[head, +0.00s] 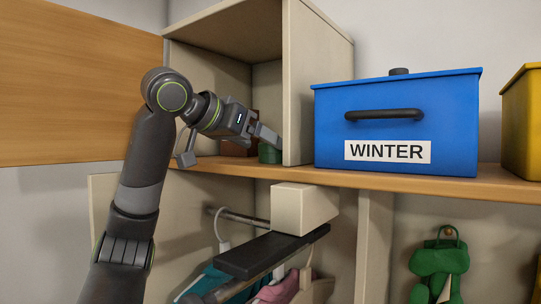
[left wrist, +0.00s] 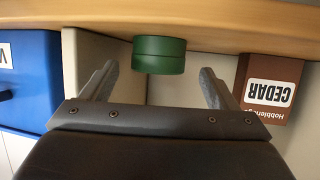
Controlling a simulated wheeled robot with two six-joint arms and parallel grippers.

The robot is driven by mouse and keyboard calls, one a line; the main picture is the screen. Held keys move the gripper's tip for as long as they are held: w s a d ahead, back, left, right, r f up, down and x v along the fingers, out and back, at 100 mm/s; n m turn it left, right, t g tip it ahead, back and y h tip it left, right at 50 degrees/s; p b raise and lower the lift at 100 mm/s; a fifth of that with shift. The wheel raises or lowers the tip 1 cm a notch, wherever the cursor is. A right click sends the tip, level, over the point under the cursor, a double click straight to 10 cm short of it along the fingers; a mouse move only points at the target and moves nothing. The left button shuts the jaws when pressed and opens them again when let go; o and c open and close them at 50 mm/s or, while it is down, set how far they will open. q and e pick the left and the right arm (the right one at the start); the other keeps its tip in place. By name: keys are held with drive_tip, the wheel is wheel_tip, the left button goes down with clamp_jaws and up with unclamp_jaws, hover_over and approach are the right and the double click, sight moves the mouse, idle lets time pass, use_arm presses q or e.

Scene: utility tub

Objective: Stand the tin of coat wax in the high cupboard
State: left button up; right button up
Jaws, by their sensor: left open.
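The green tin (head: 269,153), which I take to be the coat wax, stands upright on the floor of the open cupboard (head: 298,85) above the wooden shelf edge. In the left wrist view, which is upside down, the tin (left wrist: 160,55) sits between and just past the fingertips, with a gap on each side. No label shows on it. My left gripper (head: 226,146) is open and empty at the cupboard mouth; its spread fingers also show in the left wrist view (left wrist: 158,76). The right gripper is not in view.
A brown box marked CEDAR (left wrist: 270,88) stands beside the tin. The cupboard's side wall separates them from a blue WINTER box (head: 398,125). A wooden door panel (head: 80,85) is open at left. Below are a beige block (head: 303,208), a dark bar (head: 262,256) and hanging clothes.

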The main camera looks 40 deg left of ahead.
use_arm(q)
drive_tip(key=v, duration=0.7)
drive_tip(key=shift+b, duration=0.3)
